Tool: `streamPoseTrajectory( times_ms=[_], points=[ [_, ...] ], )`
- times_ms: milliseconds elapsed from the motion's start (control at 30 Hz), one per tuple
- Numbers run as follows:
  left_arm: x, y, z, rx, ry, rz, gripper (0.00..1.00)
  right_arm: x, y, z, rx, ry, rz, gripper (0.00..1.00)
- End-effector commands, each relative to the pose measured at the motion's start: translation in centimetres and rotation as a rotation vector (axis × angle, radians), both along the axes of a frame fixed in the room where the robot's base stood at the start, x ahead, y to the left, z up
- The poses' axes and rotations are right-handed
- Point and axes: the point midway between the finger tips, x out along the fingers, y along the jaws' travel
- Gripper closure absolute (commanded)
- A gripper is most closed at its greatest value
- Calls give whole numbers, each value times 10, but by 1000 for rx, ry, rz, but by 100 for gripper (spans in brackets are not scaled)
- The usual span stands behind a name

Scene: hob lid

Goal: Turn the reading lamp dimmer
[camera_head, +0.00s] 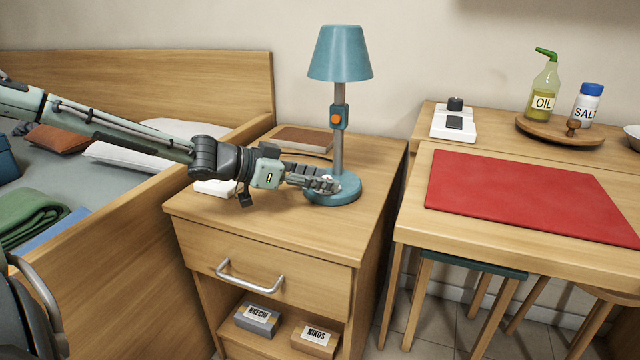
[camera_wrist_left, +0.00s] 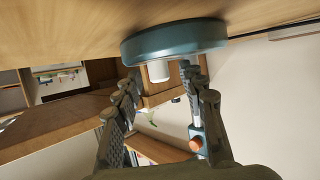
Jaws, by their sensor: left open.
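The reading lamp has a teal shade (camera_head: 340,55), a grey stem and a round teal base (camera_head: 345,194) on the bedside cabinet. An orange button (camera_head: 336,119) sits in a teal box on the stem. In the left wrist view the base (camera_wrist_left: 175,40) appears upside down, with a short pale knob (camera_wrist_left: 158,72) on it beside the stem. My left gripper (camera_head: 325,184) is open at the front left of the base. In the wrist view the knob shows between its two fingers (camera_wrist_left: 165,85); contact cannot be told. The fingers partly hide the knob in the head view. My right gripper is not in view.
A brown book (camera_head: 303,138) lies behind my left gripper, and a white object (camera_head: 214,188) lies below the wrist. A bed (camera_head: 150,90) stands left. To the right, a table holds a red mat (camera_head: 530,195) and a white device (camera_head: 453,123). The cabinet's front top is clear.

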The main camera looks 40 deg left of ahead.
Motion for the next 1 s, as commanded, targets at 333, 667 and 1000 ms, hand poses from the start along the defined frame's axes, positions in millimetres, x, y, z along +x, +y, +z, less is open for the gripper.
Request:
streamPoseTrajectory(
  times_ms=[333,667,1000],
  points=[
    [1,-1,0,0,-1,0,64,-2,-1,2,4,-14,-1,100],
    [1,-1,0,0,-1,-1,100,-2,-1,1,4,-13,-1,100],
    [1,0,-1,5,1,-44,100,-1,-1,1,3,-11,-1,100]
  ],
)
